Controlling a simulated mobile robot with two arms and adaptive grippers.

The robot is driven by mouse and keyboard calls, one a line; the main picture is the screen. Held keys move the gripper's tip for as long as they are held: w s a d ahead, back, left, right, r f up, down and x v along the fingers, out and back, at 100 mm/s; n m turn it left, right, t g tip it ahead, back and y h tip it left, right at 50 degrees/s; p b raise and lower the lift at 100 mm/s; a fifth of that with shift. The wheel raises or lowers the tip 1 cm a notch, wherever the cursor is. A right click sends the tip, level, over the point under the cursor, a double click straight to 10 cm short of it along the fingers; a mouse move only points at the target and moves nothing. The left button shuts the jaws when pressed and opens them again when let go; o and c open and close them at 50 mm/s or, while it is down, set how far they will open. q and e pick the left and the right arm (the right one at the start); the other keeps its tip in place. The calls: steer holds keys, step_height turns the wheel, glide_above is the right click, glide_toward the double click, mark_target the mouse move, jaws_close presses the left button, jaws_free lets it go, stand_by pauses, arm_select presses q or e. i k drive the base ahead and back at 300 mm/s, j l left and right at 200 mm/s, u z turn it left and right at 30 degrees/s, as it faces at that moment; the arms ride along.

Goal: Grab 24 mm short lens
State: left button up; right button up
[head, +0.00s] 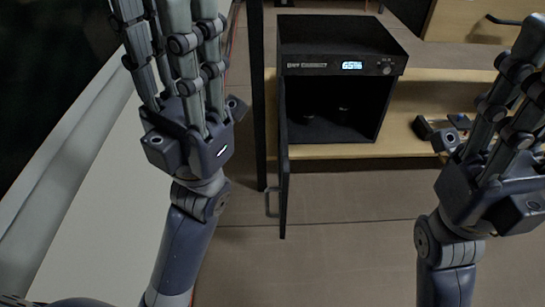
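A black dry cabinet (343,38) with a lit display stands on the light wood shelf, its door (284,165) swung open toward me. Inside its dark interior are two small dark lens-like shapes, a low one at the left (306,118) and another at the right (343,114). I cannot tell which is the 24 mm short lens. My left gripper (166,50) is raised left of the cabinet, fingers spread and empty. My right gripper (508,90) is raised to the right of the cabinet, fingers apart and empty. Some fingertips are cut off by the frame.
The open door and a dark vertical post (257,95) stand between my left gripper and the cabinet opening. The brown floor (345,240) in front is clear.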

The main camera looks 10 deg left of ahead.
mark_target(308, 115)
steer(key=i+j, duration=0.5)
steer(key=k+l+u, duration=0.15)
steer(key=l, duration=0.3)
steer(key=k+l+u, duration=0.1)
steer(key=l, duration=0.3)
steer(key=k+l+u, duration=0.15)
steer(key=l, duration=0.3)
steer(key=k+l+u, duration=0.1)
steer(key=l, duration=0.25)
steer(key=k+l, duration=0.05)
steer(key=k, duration=0.05)
